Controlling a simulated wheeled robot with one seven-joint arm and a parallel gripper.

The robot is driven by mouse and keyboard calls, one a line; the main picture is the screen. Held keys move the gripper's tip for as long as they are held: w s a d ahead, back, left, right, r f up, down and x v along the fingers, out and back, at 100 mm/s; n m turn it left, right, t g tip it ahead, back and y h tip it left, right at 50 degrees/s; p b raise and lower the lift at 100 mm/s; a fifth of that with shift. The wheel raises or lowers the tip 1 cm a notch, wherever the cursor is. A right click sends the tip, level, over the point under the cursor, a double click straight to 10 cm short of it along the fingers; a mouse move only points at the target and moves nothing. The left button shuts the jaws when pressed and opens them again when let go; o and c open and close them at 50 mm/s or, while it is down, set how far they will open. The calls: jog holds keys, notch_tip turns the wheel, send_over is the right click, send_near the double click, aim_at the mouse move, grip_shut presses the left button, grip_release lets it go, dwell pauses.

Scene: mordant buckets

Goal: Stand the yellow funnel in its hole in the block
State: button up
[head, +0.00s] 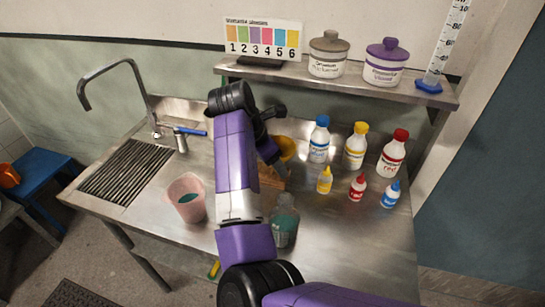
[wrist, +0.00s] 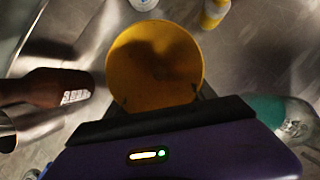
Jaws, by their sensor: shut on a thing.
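The yellow funnel (head: 287,148) shows partly behind my arm in the head view. In the wrist view the funnel (wrist: 155,62) is a wide round mouth facing the camera, with its spout hidden. My gripper (head: 272,152) is shut on the funnel; in the wrist view the gripper (wrist: 158,103) lies at the funnel's near rim. The wooden block (head: 272,180) stands on the steel counter, mostly covered by my arm. Its holes are hidden, and I cannot tell whether the spout is in one.
A bottle of teal liquid (head: 284,226) stands close in front of the block. Small and large capped bottles, including a small yellow one (head: 325,180), stand to the right. A pink beaker (head: 187,199) is left. A brown bottle-like thing (wrist: 45,88) is left of the funnel in the wrist view.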

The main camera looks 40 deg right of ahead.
aim_at(273, 171)
jog(key=shift+s+f+p, duration=0.1)
jog(key=shift+f+p, duration=0.3)
jog(key=shift+f, duration=0.95)
jog(key=shift+f, duration=0.2)
jog(key=o, duration=1.5)
jog(key=shift+f, duration=0.1)
jog(key=shift+o, duration=0.2)
jog(key=shift+s, duration=0.15)
jog(key=v, duration=0.9)
jog(key=shift+w, duration=0.25)
jog(key=shift+d, duration=0.1)
